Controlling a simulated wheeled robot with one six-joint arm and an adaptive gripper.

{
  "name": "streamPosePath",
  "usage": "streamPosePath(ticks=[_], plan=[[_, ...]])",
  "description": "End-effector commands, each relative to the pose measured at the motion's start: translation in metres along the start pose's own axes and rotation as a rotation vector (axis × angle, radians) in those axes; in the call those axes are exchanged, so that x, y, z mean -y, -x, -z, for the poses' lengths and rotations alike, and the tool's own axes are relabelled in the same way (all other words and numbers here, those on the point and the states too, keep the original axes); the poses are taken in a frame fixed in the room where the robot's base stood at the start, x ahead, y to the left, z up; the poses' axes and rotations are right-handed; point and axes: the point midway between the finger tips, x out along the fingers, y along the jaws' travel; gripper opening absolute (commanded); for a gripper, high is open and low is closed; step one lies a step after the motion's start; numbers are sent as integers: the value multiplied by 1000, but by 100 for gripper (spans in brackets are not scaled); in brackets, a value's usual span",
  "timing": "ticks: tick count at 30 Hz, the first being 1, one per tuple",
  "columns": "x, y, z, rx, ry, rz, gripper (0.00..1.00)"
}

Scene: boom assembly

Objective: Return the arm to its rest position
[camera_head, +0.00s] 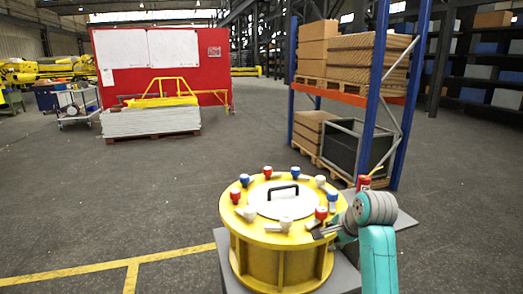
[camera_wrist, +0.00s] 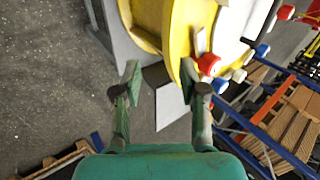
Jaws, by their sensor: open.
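My gripper (camera_wrist: 160,88) is open in the wrist view, with its two fingers apart and nothing between the tips. In the head view my gripper (camera_head: 322,233) is at the right side of the yellow round drum (camera_head: 280,250), close to its top rim; I cannot tell whether it touches. My teal arm stands in the lower right of the head view. The drum also shows in the wrist view (camera_wrist: 152,22), just beyond the fingers. Red, white and blue knobs ring its top, and one red knob (camera_wrist: 209,64) shows near the right finger. A white lid with a black handle (camera_head: 284,190) sits in the middle.
The drum stands on a grey stand (camera_head: 232,262). A blue and orange rack (camera_head: 372,90) with boxes is at the back right. A red panel (camera_head: 212,60) is at the back left. The left floor is open.

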Motion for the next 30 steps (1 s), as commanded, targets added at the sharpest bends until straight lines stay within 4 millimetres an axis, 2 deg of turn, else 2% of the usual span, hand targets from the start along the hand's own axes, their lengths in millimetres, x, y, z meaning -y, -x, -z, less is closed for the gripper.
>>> streamPosePath(ticks=[8, 12, 18, 24, 30], plan=[[-55, -46, -15, -22, 70, 38, 42], [-100, -73, -27, -48, 131, 70, 42], [-164, -99, -46, -93, 224, 115, 42], [-229, -110, -68, -146, 322, 154, 42], [-292, -107, -90, -202, 425, 186, 42]])
